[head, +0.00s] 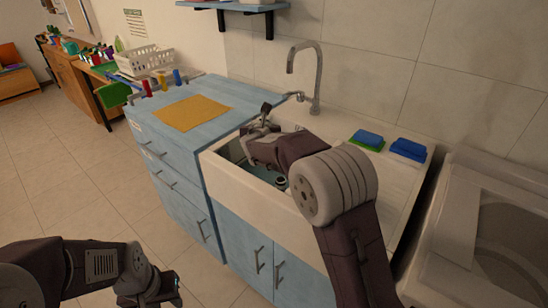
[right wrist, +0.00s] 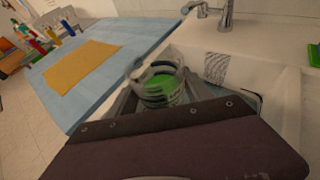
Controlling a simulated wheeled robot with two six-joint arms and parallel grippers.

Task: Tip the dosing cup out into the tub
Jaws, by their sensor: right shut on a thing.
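My right gripper (head: 266,117) is over the left part of the white sink (head: 235,180) and is shut on a small dark thing, likely the dosing cup (head: 266,107). In the right wrist view, a pale, clear-looking round vessel with green in it (right wrist: 160,88) shows between the grey fingers. I cannot tell whether the green is inside the cup or belongs to something below it. The tub is not clearly identifiable; my right arm hides part of the basin. My left gripper (head: 172,292) is low at the bottom left, away from the counter, its jaws unclear.
A yellow mat (head: 193,112) lies on the blue counter (head: 215,92), with several coloured dispensers (head: 162,80) and a white rack (head: 145,60) behind. A tap (head: 318,75) rises behind the sink.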

